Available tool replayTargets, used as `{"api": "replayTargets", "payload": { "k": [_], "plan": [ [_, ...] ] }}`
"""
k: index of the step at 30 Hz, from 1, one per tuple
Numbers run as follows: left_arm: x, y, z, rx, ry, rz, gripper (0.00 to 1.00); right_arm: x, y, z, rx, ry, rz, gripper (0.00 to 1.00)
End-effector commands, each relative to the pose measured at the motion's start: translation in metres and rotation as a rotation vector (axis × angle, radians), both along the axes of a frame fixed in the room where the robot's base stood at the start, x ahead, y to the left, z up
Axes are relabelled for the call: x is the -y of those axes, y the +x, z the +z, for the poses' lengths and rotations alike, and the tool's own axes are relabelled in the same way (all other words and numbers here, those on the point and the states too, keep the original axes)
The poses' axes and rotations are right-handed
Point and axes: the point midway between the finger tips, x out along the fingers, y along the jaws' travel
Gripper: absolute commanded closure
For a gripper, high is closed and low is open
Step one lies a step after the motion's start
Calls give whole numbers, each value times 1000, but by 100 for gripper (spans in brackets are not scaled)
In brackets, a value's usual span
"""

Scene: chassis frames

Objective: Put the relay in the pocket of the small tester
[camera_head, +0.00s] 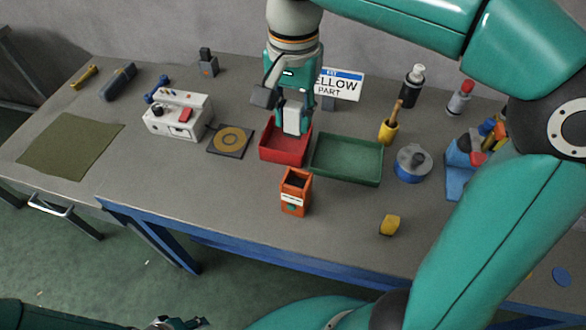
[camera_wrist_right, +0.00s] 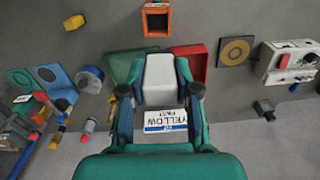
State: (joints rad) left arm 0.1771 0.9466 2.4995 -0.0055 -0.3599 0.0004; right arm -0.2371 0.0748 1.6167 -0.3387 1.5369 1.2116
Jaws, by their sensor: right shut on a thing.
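My right gripper (camera_head: 292,128) points down above the red tray and is shut on a pale grey block, probably the relay, which also shows between the fingers in the right wrist view (camera_wrist_right: 159,80). An orange box with a dark square opening in its top (camera_head: 296,205), probably the small tester, stands upright in front of the red tray. It also shows in the right wrist view (camera_wrist_right: 156,32). The held block is apart from it, higher and farther back. My left gripper (camera_head: 178,322) is only partly in view at the bottom edge; its jaws are unclear.
A red tray (camera_head: 270,154) and a green tray (camera_head: 346,175) stand behind the orange box. A white device (camera_head: 160,126) and a dark ringed pad (camera_head: 216,148) are left. A yellow block (camera_head: 390,225) lies right. A sign (camera_head: 343,84) reads "YELLOW PART". The front left table is clear.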

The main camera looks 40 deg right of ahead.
Motion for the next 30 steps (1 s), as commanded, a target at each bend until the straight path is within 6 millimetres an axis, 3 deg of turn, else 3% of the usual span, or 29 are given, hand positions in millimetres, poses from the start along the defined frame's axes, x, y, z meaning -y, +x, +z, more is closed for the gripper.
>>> {"api": "replayTargets", "payload": {
  "k": [6, 12, 30],
  "plan": [
    [0, 0, -3, 0, 0, -1, 60, 6, -5, -61, -7, -1, -17, 100],
    [0, 0, -3, 1, 0, -1, 60, 7, -5, -106, -4, -1, -20, 100],
    [0, 0, -1, 1, 0, -1, 60, 7, -5, -168, -1, 0, -20, 100]
  ]
}}
